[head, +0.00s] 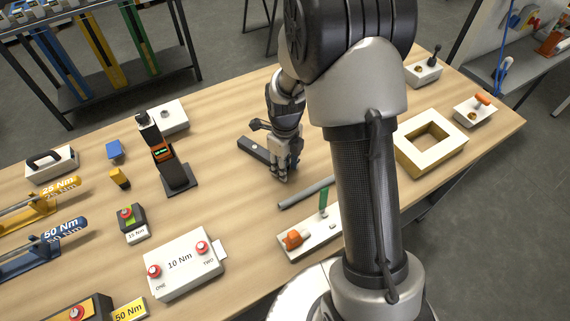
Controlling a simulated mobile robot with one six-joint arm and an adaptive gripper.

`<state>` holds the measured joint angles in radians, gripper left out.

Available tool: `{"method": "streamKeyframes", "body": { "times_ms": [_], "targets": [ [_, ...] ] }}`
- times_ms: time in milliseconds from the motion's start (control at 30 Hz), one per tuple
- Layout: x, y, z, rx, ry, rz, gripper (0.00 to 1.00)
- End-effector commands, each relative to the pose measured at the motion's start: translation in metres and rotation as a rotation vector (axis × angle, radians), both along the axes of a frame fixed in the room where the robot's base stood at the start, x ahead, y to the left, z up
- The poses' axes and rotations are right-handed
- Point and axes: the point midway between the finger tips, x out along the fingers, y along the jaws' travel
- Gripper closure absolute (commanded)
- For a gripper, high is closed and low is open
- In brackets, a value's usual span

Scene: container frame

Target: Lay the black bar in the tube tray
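A black bar (253,147) lies on the wooden table near its middle, with its right end hidden behind my gripper. My gripper (282,176) points down at the right end of the bar, close to the table. Its fingers look close together, but their gap and any contact with the bar cannot be made out. A white tray-like block (322,238) stands in front, holding an orange piece (293,240) and a green upright piece (323,200). A grey tube (306,193) lies along its back edge. I cannot tell for sure which container is the tube tray.
A white square frame (458,155) with an open middle is at right, beyond my arm. A black stand with an orange tool (163,153) is left of the bar. A white 10 Nm box (183,262) is front left. Bare table lies between the bar and this box.

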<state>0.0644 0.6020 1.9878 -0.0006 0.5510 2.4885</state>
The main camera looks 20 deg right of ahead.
Motion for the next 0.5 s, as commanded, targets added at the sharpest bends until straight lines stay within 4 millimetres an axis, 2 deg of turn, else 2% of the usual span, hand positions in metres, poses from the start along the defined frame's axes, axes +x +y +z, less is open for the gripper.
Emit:
{"method": "streamKeyframes", "body": {
  "times_ms": [100, 367, 500],
  "targets": [
    [0.0, 0.0, 0.0002, 0.0, 0.0, 0.0, 0.55],
    [0.0, 0.0, 0.0004, 0.0, 0.0, 0.0, 0.55],
    [0.0006, -0.0001, 0.0082, 0.0, -0.002, 0.0, 0.55]
  ]
}}
